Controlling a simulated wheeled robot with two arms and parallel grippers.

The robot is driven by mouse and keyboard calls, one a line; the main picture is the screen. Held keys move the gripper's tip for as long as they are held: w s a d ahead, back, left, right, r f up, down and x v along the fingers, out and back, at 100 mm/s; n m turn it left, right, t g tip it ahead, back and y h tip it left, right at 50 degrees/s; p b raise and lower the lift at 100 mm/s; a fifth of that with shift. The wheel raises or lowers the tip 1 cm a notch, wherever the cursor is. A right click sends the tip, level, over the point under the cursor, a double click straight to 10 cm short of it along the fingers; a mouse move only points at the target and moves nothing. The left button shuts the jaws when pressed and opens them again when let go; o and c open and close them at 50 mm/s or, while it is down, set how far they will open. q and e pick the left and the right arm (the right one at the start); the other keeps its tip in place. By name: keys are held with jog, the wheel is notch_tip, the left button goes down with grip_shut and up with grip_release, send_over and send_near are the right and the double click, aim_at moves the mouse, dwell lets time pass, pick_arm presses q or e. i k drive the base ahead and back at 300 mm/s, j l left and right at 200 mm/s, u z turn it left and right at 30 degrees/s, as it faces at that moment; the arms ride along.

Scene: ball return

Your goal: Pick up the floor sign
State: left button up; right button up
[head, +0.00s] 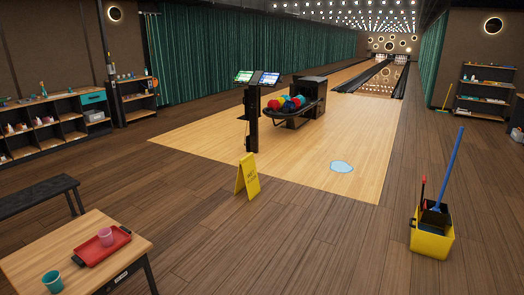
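The yellow floor sign (248,177) stands upright as a folded A-frame on the wooden floor, left of the picture's middle. It has dark lettering on its front panel, too small to read. It stands by the front edge of the pale lane approach, just in front of the black post with screens. Neither of my grippers shows in the head view.
A screen post (250,120) and a ball return (298,107) with several balls stand behind the sign. A pale blue puddle (341,166) lies right of it. A yellow mop bucket (432,238) stands at right, a table (45,262) at front left. The floor between is clear.

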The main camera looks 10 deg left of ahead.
aim_at(247, 176)
jog(key=i+j+u, duration=0.1)
jog(key=i+u, duration=0.35)
jog(key=i, duration=2.35)
jog(key=i+j, duration=0.1)
jog(key=i, duration=1.05)
jog(key=i+z, duration=0.1)
jog(key=i, duration=1.1)
jog(key=i+j, duration=0.15)
jog(key=i, duration=1)
